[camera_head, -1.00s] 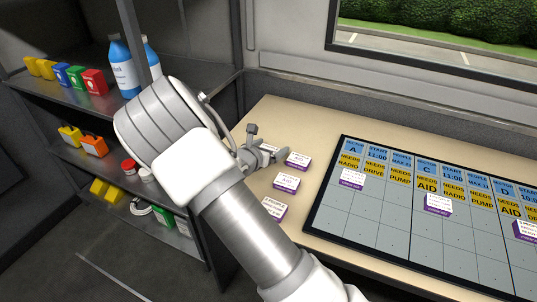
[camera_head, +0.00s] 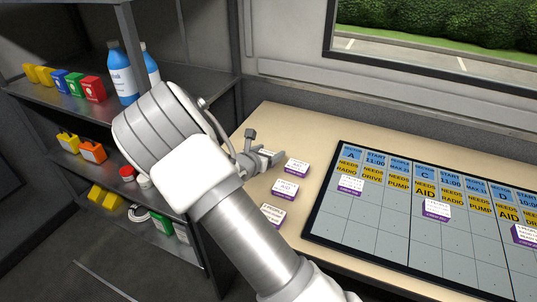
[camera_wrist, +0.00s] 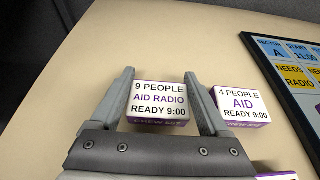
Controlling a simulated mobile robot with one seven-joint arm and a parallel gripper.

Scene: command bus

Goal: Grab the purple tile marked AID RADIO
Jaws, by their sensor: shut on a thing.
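The purple-edged tile marked AID RADIO (camera_wrist: 159,98) has a white top reading 9 PEOPLE, AID RADIO, READY 9:00. In the wrist view it sits between the two fingers of my gripper (camera_wrist: 161,88), which is shut on it. In the head view my gripper (camera_head: 268,158) is low at the left part of the beige table, left of the loose tiles; the held tile is hard to make out there. A similar tile marked 4 PEOPLE AID (camera_wrist: 241,106) lies just right of the right finger, close to it.
More white-and-purple tiles (camera_head: 285,190) lie in a line on the beige table (camera_head: 290,122). The dark-framed planning board (camera_head: 345,215) lies to their right, with a few tiles on it. A metal shelf (camera_head: 190,88) with bottles and coloured boxes stands left.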

